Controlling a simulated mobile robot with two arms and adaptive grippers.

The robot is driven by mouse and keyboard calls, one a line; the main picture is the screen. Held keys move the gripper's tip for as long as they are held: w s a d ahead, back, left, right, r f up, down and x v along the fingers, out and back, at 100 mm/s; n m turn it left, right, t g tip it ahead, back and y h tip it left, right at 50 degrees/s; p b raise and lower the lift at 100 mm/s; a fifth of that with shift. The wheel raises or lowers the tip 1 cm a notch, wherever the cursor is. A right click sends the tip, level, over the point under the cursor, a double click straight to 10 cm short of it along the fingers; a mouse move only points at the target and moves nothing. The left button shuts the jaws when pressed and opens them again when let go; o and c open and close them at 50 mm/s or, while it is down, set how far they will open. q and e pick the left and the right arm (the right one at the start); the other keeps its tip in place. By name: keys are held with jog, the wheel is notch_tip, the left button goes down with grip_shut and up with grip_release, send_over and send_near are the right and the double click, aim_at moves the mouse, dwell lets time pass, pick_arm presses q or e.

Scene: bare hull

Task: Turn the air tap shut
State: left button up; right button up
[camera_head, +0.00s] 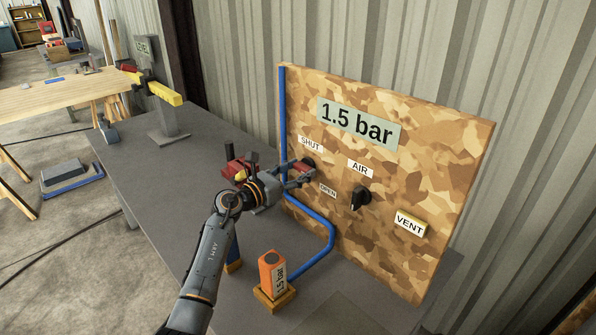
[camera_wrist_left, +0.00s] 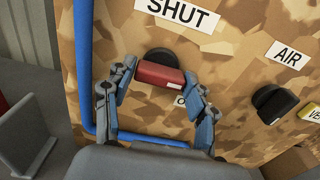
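The camouflage-patterned board (camera_head: 450,135) stands upright on the bench. A red tap handle (camera_wrist_left: 160,75) on a dark round mount sits near the SHUT label (camera_head: 311,143) and the partly hidden OPEN label (camera_head: 328,190). It also shows in the head view (camera_head: 303,168). My left gripper (camera_wrist_left: 158,70) is at the board, one fingertip at each end of the red handle. I see no clear gap, but whether the fingers press on it is unclear. A black knob (camera_head: 360,198) sits under the AIR label (camera_head: 360,170). My right gripper is out of view.
A blue pipe (camera_head: 318,256) runs from the board to an orange block marked 1.5 bar (camera_head: 271,272). A 1.5 bar sign (camera_head: 357,123) and a VENT label (camera_head: 409,222) are on the board. A stand with a yellow bar (camera_head: 165,93) is at the bench's far end.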

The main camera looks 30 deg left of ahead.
pick_arm(q)
jog(key=c, duration=0.5)
jog(key=n+p, duration=0.3)
jog(key=shift+r, duration=0.1)
jog(key=n+p, duration=0.3)
jog(key=n, duration=0.1)
jog(key=shift+n, duration=0.4)
jog(key=n+p, duration=0.3)
jog(key=n, duration=0.2)
jog(key=shift+n+p, duration=1.1)
jog(key=shift+n, duration=1.4)
jog(key=o, duration=1.1)
